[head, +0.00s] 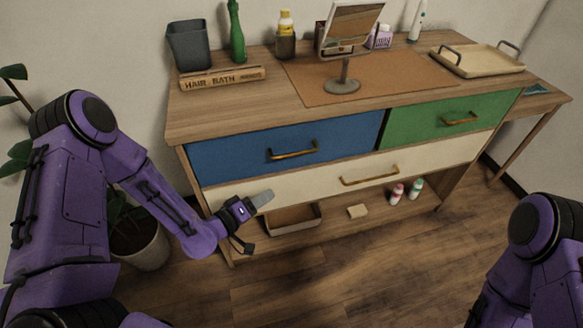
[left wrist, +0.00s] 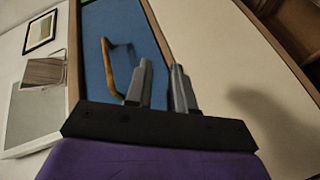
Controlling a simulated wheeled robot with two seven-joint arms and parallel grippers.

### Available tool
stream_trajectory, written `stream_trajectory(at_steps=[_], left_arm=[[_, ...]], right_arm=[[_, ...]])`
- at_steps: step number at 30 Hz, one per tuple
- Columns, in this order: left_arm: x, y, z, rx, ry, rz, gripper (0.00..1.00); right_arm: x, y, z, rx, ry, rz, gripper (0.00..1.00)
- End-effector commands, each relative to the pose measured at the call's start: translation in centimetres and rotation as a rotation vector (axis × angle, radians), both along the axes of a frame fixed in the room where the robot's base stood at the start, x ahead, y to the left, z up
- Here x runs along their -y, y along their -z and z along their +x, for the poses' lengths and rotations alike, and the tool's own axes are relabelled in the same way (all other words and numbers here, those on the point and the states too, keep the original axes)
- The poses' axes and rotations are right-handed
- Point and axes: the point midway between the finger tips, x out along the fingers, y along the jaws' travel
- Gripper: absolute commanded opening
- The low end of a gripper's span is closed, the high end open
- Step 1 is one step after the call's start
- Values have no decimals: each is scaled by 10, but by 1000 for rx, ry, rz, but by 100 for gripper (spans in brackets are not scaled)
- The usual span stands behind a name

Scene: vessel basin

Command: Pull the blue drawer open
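The blue drawer (head: 240,152) is at the upper left of the wooden cabinet and looks shut, its front flush. Its brass bar handle (head: 293,151) is in the middle of its front. My left gripper (head: 263,198) is below and left of the handle, in front of the cream drawer, touching nothing that I can see. In the left wrist view, the handle (left wrist: 112,65) stands just left of the two grey fingers (left wrist: 162,68), against the blue front (left wrist: 128,28). A narrow gap shows between the fingers, with nothing held. My right gripper is outside the frames.
A green drawer (head: 430,118) is right of the blue one, and a wide cream drawer (head: 290,185) runs below both. A mirror (head: 342,87), bottles and a tray (head: 477,62) stand on top. A potted plant (head: 140,241) is behind my left arm. The floor in front is clear.

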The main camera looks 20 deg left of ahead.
Motion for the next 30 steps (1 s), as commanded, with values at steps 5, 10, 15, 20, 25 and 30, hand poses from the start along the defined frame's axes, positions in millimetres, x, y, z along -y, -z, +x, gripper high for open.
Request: stream_trajectory(at_steps=[5,10,15,20,25,30], left_arm=[[-14,-45,25,301,125,-143,23],[-13,-63,30,374,178,-168,23],[7,-71,55,374,184,-166,23],[27,-78,83,373,182,-166,23],[41,-83,102,372,180,-165,23],[45,-84,107,370,178,-167,23]], right_arm=[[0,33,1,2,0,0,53],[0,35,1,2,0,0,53],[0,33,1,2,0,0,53],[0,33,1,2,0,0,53],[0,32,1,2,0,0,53],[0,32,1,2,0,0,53]])
